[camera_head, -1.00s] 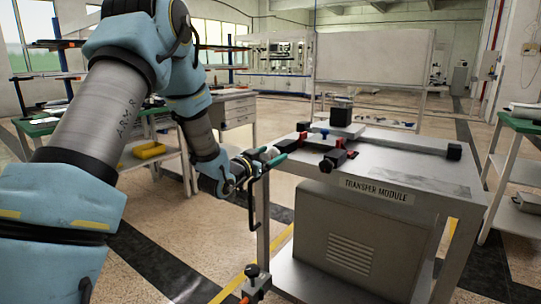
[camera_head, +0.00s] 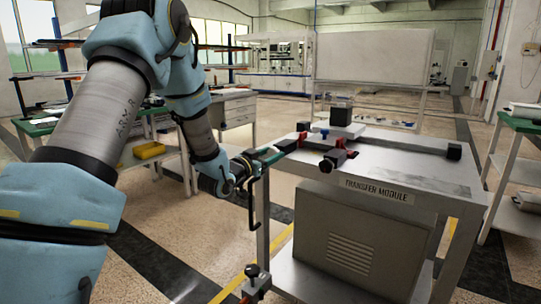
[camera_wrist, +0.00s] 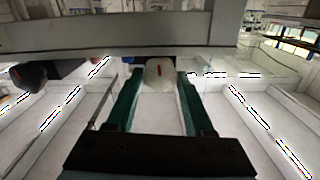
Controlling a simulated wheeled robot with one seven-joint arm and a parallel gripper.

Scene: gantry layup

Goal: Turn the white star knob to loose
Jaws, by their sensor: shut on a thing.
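My gripper (camera_head: 272,153) reaches the near left corner of the transfer module table (camera_head: 400,165). In the wrist view its two green fingers (camera_wrist: 159,82) stand on either side of the white knob (camera_wrist: 158,76), shut on it. The knob shows as a pale rounded block with a short red mark on its face. The mark lies nearly along the fingers. In the head view the knob is hidden or too small to make out behind the fingers.
A grey beam (camera_wrist: 120,35) crosses the wrist view just beyond the knob. Red and black clamp parts (camera_head: 336,158) and a small blue part (camera_head: 324,134) sit on the table nearby. A black block on a pale base (camera_head: 341,116) stands behind them.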

